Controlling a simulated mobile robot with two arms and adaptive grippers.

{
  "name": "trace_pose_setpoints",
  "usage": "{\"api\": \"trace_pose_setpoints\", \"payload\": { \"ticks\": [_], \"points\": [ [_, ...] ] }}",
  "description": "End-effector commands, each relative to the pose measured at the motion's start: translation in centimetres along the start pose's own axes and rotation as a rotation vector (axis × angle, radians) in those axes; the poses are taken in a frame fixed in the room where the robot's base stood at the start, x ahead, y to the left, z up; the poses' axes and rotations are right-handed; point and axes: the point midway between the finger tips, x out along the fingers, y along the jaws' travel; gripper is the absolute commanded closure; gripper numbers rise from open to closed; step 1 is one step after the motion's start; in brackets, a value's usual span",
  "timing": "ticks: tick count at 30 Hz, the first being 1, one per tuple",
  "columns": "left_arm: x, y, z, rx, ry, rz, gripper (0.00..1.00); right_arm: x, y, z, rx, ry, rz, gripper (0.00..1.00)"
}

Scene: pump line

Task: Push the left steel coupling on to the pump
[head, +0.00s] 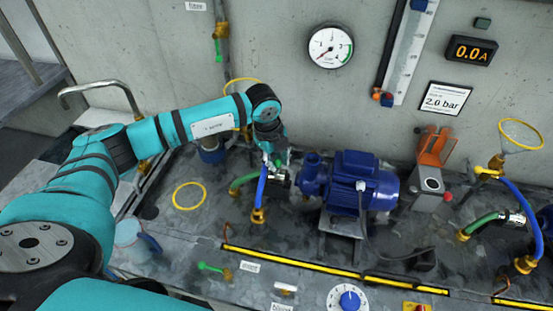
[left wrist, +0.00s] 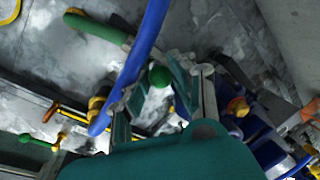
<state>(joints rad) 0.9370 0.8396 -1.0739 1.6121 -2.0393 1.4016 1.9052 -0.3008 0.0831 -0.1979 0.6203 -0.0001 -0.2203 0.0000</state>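The blue pump (head: 360,180) stands on the bench right of my left gripper (head: 274,158), and part of it shows at the lower right in the left wrist view (left wrist: 270,155). The green hose (head: 241,182) leads towards the pump's left side, and it also shows in the left wrist view (left wrist: 98,28). The left steel coupling at its end is mostly hidden by my gripper and the blue hose (head: 261,187). In the left wrist view my left gripper's fingers (left wrist: 168,90) stand apart, with a green ball (left wrist: 160,77) visible between them. My right gripper is not in view.
The blue hose crosses close to my left fingers. Right of the pump are an orange-topped switch box (head: 428,190) and another steel coupling (head: 512,217) on a green hose. A yellow ring (head: 189,184) lies on the bench. A wall gauge (head: 330,47) is above.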

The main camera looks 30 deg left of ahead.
Motion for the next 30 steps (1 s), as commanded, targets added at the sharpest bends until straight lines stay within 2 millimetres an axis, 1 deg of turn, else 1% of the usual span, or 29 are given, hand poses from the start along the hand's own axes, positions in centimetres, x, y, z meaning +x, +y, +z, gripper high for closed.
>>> {"api": "trace_pose_setpoints", "payload": {
  "ticks": [1,3,12,14,18,20,27,28,30],
  "points": [
    [0.0,0.0,0.0,0.0,0.0,-0.001,0.94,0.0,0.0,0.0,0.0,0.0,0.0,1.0],
    [-0.1,0.0,0.0,0.0,0.0,-0.001,1.0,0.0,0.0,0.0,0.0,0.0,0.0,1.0],
    [0.0,-0.1,0.0,0.0,0.0,-0.002,1.0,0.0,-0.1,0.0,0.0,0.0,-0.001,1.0],
    [0.1,-0.3,-0.4,0.001,0.001,-0.003,1.0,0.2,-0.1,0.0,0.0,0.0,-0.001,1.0],
    [0.4,-1.4,-2.0,0.002,0.003,-0.005,1.0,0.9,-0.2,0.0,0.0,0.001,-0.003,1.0],
    [0.3,-1.7,-2.4,0.002,0.001,-0.005,1.0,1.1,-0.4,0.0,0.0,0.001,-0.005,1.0],
    [0.2,-1.8,-2.6,0.001,0.003,-0.006,1.0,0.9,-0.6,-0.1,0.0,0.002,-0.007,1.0],
    [0.2,-1.8,-2.6,0.001,0.003,-0.006,0.74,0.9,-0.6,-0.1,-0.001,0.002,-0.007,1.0],
    [0.2,-1.8,-2.6,0.001,0.003,-0.006,0.65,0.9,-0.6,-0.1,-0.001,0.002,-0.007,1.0]
  ]
}}
